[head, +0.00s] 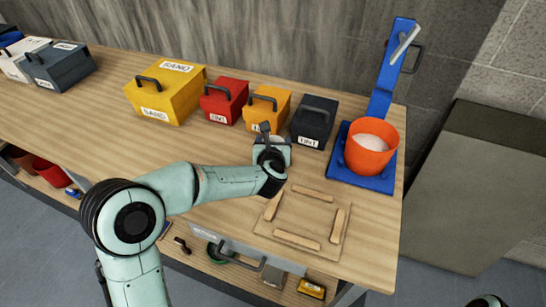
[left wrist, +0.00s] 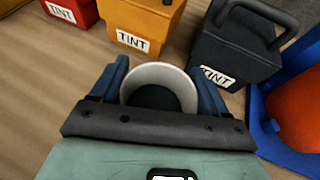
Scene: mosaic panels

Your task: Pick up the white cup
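The white cup (left wrist: 159,88) is in the left wrist view, seen from above with its round mouth toward the camera and a dark inside. In the head view the cup (head: 272,144) is mostly hidden behind my left gripper (head: 268,143). My left gripper (left wrist: 160,85) has its two blue fingers on either side of the cup, very close to its rim. I cannot tell whether they press on it. The cup appears to be at the table top. My right gripper is not in view.
Red (head: 225,101), yellow (head: 267,107) and dark (head: 314,121) tint boxes stand close behind the cup. A larger yellow sand box (head: 166,94) is farther left. A blue stand (head: 379,183) with an orange bucket (head: 371,147) is right. A wooden frame (head: 297,239) lies in front.

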